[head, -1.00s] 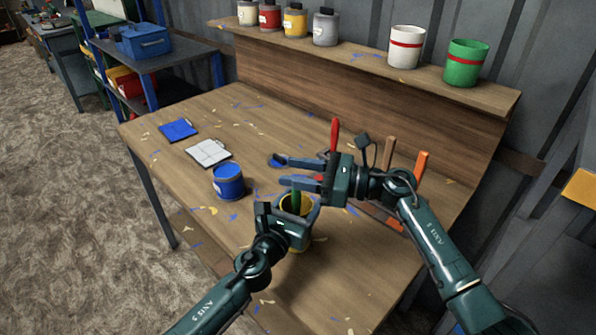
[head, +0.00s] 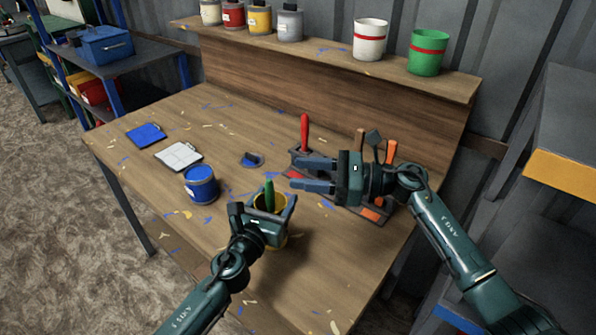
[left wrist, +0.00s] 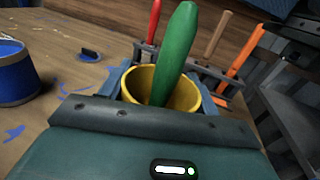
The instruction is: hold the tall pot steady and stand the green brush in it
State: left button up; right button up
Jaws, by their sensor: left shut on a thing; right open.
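The yellow tall pot (head: 280,240) stands upright on the workbench, and its rim shows in the left wrist view (left wrist: 133,82). My left gripper (head: 265,208) is shut on the pot, one finger on each side; it hides part of the pot. The green brush (head: 269,192) stands in the pot with its green end up, leaning slightly in the left wrist view (left wrist: 177,52). Its lower end is hidden inside the pot. My right gripper (head: 296,173) is open and empty, above and to the right of the brush, apart from it.
A tool rack (head: 371,215) with red, brown and orange handles stands behind and under my right gripper. A blue tin (head: 201,186), a white tile (head: 179,156), a blue pad (head: 146,134) and a small dark-blue object (head: 252,160) lie left. The bench front is clear.

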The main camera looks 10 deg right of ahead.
pick_arm(q)
jog(key=o, duration=1.1)
jog(key=shift+s, duration=0.1)
